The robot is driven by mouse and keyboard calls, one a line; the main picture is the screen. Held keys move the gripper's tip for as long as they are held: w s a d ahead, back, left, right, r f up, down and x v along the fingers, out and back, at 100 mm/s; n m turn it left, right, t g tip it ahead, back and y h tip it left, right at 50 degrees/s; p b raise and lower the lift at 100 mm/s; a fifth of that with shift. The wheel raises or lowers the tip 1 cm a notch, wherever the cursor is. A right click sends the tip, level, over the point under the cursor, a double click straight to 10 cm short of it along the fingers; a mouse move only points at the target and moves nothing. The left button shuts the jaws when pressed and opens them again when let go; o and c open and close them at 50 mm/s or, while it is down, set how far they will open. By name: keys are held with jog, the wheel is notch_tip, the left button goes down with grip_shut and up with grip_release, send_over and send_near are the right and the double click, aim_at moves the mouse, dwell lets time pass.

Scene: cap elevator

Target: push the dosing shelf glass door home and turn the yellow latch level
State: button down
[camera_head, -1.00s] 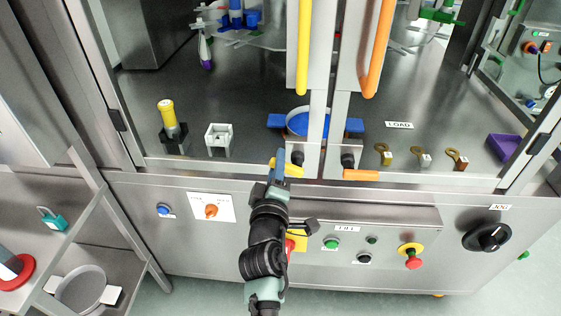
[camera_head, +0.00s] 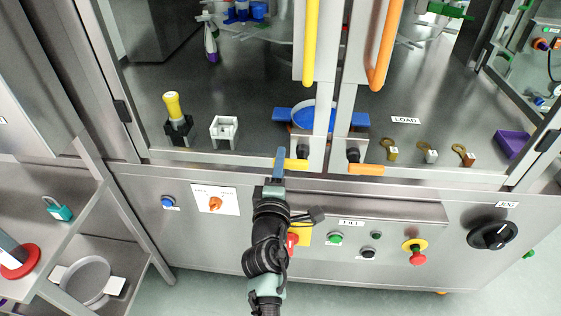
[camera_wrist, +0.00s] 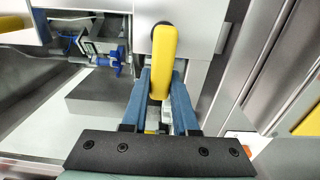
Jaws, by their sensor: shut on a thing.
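The yellow latch (camera_head: 297,164) is a short bar at the foot of the left glass door's frame, and it looks about level in the head view. My gripper (camera_head: 280,156) is shut on its left part. In the wrist view the blue fingers of my gripper (camera_wrist: 160,92) lie on both sides of the latch (camera_wrist: 164,50), whose far end meets a light metal plate. The left glass door carries a long yellow handle (camera_head: 310,40). Its frame stands beside the right door's frame, and I cannot tell whether it is fully flush.
The right door has an orange handle (camera_head: 385,45) and a level orange latch (camera_head: 366,169). Below are a red button on a yellow plate (camera_head: 416,252), a green button (camera_head: 335,238) and a black rotary knob (camera_head: 492,236). A side shelf with a teal padlock (camera_head: 59,209) stands at left.

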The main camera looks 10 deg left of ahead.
jog(key=c, duration=0.7)
grip_release()
jog(key=s+p, duration=0.1)
jog(key=s, duration=1.2)
